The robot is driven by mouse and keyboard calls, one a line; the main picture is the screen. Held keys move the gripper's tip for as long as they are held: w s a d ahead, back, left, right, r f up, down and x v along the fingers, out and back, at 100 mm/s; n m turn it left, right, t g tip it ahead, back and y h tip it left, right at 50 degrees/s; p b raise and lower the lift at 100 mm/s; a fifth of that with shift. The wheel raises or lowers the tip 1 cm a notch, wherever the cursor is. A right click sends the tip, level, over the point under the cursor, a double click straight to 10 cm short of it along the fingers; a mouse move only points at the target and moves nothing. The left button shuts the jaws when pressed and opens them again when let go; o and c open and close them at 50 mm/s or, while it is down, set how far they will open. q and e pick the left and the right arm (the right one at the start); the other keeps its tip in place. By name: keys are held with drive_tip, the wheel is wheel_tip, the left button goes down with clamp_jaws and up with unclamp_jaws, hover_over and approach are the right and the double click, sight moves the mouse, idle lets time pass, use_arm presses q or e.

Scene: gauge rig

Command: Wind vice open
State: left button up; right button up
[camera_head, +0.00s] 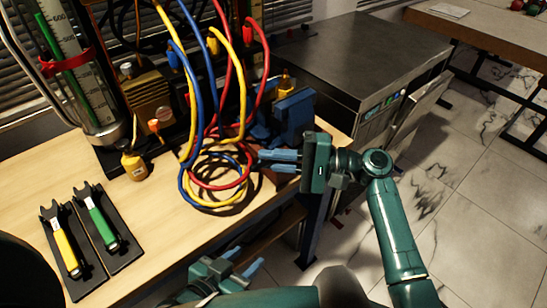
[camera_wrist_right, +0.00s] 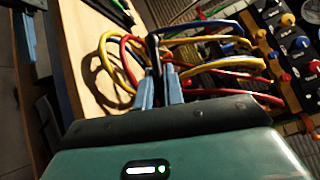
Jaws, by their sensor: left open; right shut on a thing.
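The blue vice (camera_head: 293,118) stands at the right end of the wooden bench, beside the coiled hoses. My right gripper (camera_head: 264,160) reaches in from the right, just below the vice in the head view. In the right wrist view its fingers (camera_wrist_right: 160,72) are shut on a dark bar (camera_wrist_right: 152,45), which looks like the vice handle. The hold itself is hard to see in the head view, and the vice jaw gap cannot be made out. My left gripper (camera_head: 247,260) is open and empty, low in front of the bench edge.
Red, yellow and blue hoses (camera_head: 215,190) loop on the bench close to my right fingers. Yellow-handled (camera_head: 64,245) and green-handled (camera_head: 103,228) tools lie in dark trays at left. A grey cabinet (camera_head: 360,50) stands behind the vice. The bench front is mostly clear.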

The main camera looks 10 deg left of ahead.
drive_tip(key=shift+f, duration=0.1)
clamp_jaws()
drive_tip(key=shift+w+d+f+n+t+h, duration=0.1)
drive_tip(key=shift+f+n+t+h, duration=0.2)
drive_tip(key=shift+f+n+h, duration=0.65)
drive_tip(key=shift+w+d+f+n+t+h, duration=0.1)
drive_tip(key=shift+f+n+t+h, duration=0.35)
drive_tip(key=shift+f, duration=0.8)
drive_tip(key=shift+w+d+f+n+t+h, duration=0.1)
drive_tip(key=shift+f+n+t+h, duration=0.05)
drive_tip(key=shift+f+n+h, duration=0.85)
drive_tip(key=shift+f, duration=0.1)
drive_tip(key=shift+a, duration=0.1)
drive_tip(key=shift+o, duration=2.4)
unclamp_jaws()
drive_tip(key=shift+w+a+f, duration=0.1)
drive_tip(key=shift+a, duration=0.05)
drive_tip(key=shift+o, duration=1)
drive_tip(key=v, duration=1.3)
drive_tip(key=shift+d+b, duration=0.2)
drive_tip(key=shift+b, duration=0.1)
